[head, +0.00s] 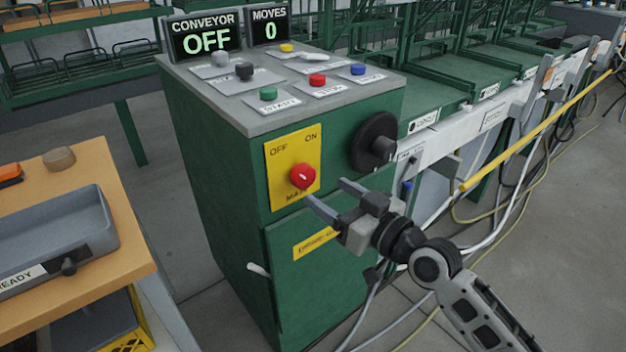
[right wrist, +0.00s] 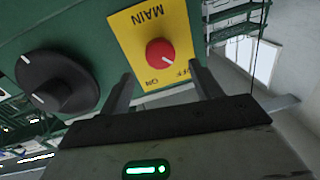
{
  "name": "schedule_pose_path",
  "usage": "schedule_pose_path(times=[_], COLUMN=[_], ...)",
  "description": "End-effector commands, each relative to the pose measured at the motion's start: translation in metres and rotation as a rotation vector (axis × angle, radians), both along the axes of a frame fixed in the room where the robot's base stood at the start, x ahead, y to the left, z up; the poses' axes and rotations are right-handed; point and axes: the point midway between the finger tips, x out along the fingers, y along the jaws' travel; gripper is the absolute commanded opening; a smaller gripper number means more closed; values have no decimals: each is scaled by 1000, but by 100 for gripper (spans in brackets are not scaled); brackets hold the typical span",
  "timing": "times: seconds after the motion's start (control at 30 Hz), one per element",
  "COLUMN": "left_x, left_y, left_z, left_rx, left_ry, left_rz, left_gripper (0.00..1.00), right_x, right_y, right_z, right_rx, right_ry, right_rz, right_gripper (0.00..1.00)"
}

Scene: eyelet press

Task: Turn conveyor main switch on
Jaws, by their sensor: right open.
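The main switch is a red round knob (head: 303,176) on a yellow plate (head: 281,160) marked OFF, ON and MAIN, on the front of a green control cabinet (head: 215,190). The knob's white mark points up and left, toward OFF. The knob also shows in the right wrist view (right wrist: 160,52), ahead of and between the two fingers. A display (head: 206,38) on top reads CONVEYOR OFF. My right gripper (head: 326,197) is open and empty, just in front of and below right of the knob, apart from it. My left gripper is not in view.
A black handwheel (head: 374,142) sticks out right of the yellow plate. Several coloured buttons sit on the cabinet top. A wooden table (head: 110,170) with a grey tray (head: 112,232) stands at left. Cables and a yellow rail (head: 535,130) lie at right.

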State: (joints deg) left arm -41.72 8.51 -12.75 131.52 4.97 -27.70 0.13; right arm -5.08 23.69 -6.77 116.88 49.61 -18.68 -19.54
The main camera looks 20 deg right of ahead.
Motion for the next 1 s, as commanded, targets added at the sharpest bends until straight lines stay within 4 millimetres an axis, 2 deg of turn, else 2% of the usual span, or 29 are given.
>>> schedule_pose_path(times=[0.1,0.3,0.7,0.73,0.87,0.9,1.0], left_x=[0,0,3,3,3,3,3], left_y=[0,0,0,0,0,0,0], left_z=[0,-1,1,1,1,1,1], left_rx=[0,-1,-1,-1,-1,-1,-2], left_ry=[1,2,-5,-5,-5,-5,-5], left_rz=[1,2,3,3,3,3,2], left_gripper=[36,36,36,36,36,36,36], right_x=[22,44,50,50,50,50,50], right_y=[10,20,24,24,23,23,23], right_z=[1,0,0,-1,-1,-1,-1], right_rx=[2,0,-1,-1,-1,-1,0], right_ry=[-2,-1,0,0,0,0,1], right_rz=[-1,-1,0,0,0,0,0], right_gripper=[64,64,64,59,22,20,20])
